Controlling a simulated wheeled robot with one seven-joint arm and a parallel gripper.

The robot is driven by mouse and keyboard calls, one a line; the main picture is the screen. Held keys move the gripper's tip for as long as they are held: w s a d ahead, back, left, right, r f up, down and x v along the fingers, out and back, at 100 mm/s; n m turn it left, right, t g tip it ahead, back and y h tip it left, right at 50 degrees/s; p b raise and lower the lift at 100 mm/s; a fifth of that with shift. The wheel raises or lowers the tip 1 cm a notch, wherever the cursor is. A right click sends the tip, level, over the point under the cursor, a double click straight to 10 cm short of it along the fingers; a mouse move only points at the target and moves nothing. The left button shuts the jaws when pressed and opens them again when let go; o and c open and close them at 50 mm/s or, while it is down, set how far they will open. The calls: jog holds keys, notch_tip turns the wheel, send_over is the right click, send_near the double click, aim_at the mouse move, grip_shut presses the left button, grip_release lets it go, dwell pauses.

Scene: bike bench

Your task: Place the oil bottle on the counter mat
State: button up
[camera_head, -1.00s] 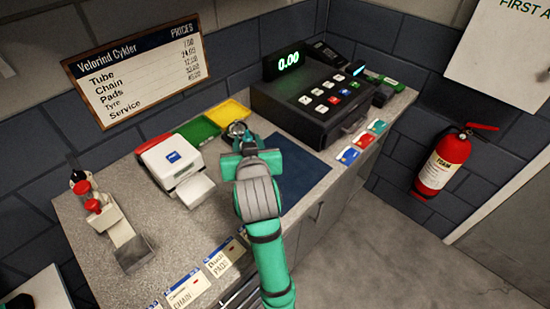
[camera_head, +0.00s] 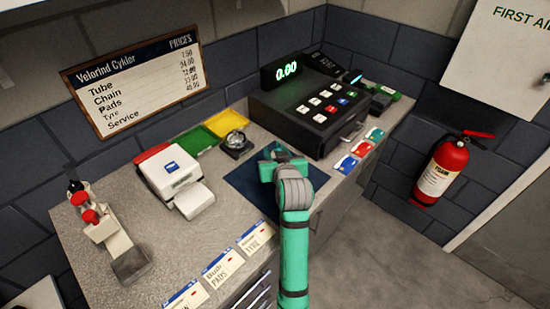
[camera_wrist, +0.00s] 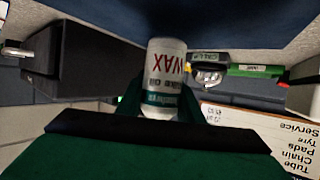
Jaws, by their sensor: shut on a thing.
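The oil bottle (camera_wrist: 165,75) is a white cylinder with red "WAX" lettering and a green band, seen upside down in the wrist view. My gripper (camera_head: 282,163) is shut on it, with a green finger on each side. The counter mat (camera_head: 244,187) is a dark blue sheet on the counter, partly covered by my arm in the head view. My gripper is over the mat. The mat also fills the top of the wrist view (camera_wrist: 200,15), close to the bottle's base; I cannot tell whether they touch. The bottle is hidden in the head view.
A cash register (camera_head: 318,108) stands behind the mat. A silver, round-topped object (camera_head: 236,142) sits at the mat's back left corner.

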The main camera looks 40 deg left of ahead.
jog(key=shift+s+f, duration=0.1)
jog(key=shift+f, duration=1.15)
jog(key=shift+f, duration=0.1)
jog(key=o, duration=1.1)
jog(key=shift+o, duration=0.2)
jog(key=v, duration=1.2)
jog(key=shift+d, duration=0.1)
